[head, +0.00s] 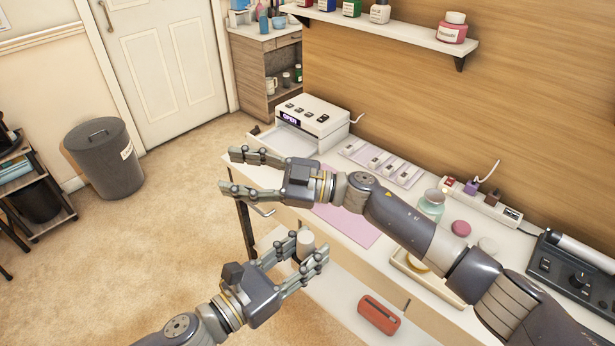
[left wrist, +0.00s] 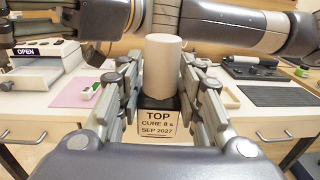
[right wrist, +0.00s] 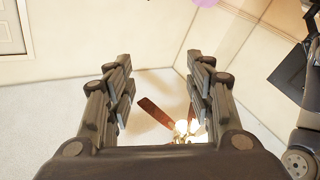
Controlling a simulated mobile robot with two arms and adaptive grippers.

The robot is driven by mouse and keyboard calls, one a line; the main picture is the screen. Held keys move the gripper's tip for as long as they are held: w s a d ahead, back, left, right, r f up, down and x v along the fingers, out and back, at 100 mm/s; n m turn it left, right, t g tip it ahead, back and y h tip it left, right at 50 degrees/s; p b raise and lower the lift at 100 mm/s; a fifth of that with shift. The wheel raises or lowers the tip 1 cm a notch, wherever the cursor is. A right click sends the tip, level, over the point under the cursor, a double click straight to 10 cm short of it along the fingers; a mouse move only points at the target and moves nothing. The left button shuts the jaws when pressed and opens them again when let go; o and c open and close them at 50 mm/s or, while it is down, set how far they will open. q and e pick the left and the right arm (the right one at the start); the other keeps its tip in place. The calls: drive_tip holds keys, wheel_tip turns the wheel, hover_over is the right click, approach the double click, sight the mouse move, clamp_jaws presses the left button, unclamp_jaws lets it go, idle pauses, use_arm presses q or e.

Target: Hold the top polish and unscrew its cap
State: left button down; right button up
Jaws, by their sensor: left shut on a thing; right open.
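The top polish is a bottle with a tall pale cap and a label reading "TOP". It stands upright in my left gripper (head: 305,254), shut around its body, in front of the desk's edge. In the left wrist view, the cap (left wrist: 163,65) rises clear between the fingers and the label (left wrist: 158,123) faces the camera. My right gripper (head: 231,171) is open and empty, above and left of the polish in the head view. In the right wrist view, nothing is between its fingers (right wrist: 160,78), and a ceiling fan shows beyond.
The white desk holds a lamp unit (head: 312,117), a pink mat (head: 350,226), a mint jar (head: 431,205), a power strip (head: 485,203) and a dark device (head: 575,270). A red case (head: 379,314) lies on a lower white surface. Open floor lies left.

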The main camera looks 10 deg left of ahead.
drive_tip(key=s+a+r+n+g+h, duration=0.2)
drive_tip(key=s+r+n+g+h, duration=0.25)
drive_tip(key=s+r+n, duration=0.2)
wheel_tip(320, 180, up, 3)
drive_tip(key=n+t+h, duration=0.1)
drive_tip(key=t+h, duration=0.4)
drive_tip(key=h, duration=1)
hover_over(305, 237)
wheel_tip(305, 237, down, 12)
drive_tip(key=shift+r, duration=0.1)
drive_tip(key=shift+y, duration=0.25)
clamp_jaws()
